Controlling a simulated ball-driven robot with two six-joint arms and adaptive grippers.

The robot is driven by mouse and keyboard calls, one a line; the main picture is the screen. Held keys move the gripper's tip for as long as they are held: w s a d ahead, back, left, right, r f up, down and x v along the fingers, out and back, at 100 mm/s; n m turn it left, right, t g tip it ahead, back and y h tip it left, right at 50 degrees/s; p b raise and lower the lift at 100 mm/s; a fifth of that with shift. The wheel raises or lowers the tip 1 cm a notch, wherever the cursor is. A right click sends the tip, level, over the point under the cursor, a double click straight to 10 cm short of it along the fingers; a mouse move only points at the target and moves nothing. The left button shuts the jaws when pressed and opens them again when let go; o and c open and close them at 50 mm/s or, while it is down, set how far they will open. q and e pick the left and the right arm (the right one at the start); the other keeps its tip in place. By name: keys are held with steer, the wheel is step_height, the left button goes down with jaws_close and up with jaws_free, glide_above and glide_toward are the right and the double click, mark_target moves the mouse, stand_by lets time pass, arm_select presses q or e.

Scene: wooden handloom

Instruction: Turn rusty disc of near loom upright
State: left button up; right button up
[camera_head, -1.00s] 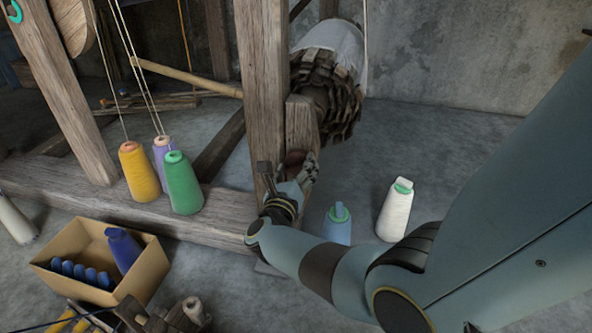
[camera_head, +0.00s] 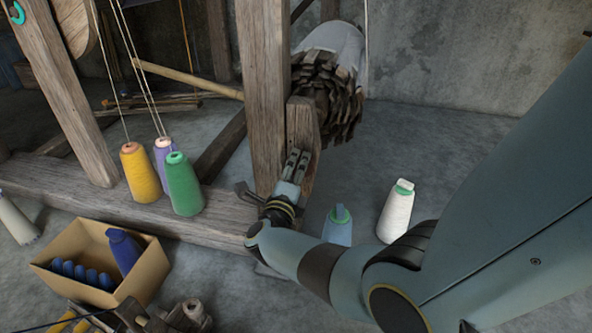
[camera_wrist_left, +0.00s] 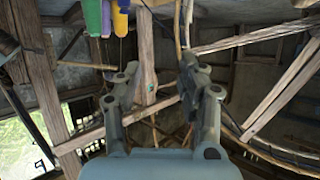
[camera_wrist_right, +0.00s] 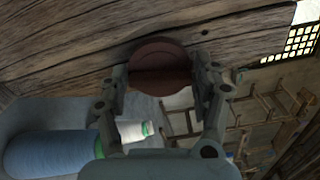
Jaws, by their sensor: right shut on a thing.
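The rusty disc (camera_wrist_right: 158,52) is a round, dark red-brown piece on the wooden beam of the near loom (camera_wrist_right: 70,50). A ridge across its face runs about level in the right wrist view. My right gripper (camera_wrist_right: 160,80) has a finger on each side of the disc and is shut on it. In the head view my right gripper (camera_head: 298,160) is at the short post (camera_head: 303,125) beside the upright, and the disc is hidden there. My left gripper (camera_wrist_left: 160,72) is open and empty in the left wrist view, and it is out of the head view.
Yellow (camera_head: 140,172), purple and green (camera_head: 184,185) thread cones stand on the loom's lower beam. A cardboard box (camera_head: 150,270) with blue pieces is at front left. A blue cone (camera_head: 337,226) and a white cone (camera_head: 396,212) stand on the floor near my right arm.

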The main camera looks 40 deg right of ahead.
steer(key=shift+n, duration=0.7)
arm_select(q)
steer(key=shift+s+a+f+g, duration=0.1)
steer(key=shift+s+f+g, duration=0.4)
steer(key=shift+s+f, duration=0.45)
arm_select(e)
steer(key=shift+a+f+n, duration=0.1)
steer(key=shift+n, duration=0.6)
arm_select(q)
steer(key=shift+r, duration=0.1)
arm_select(e)
steer(key=o, duration=1.1)
steer(key=v, duration=0.7)
steer(key=shift+s+a, duration=0.1)
steer(key=shift+a, duration=0.1)
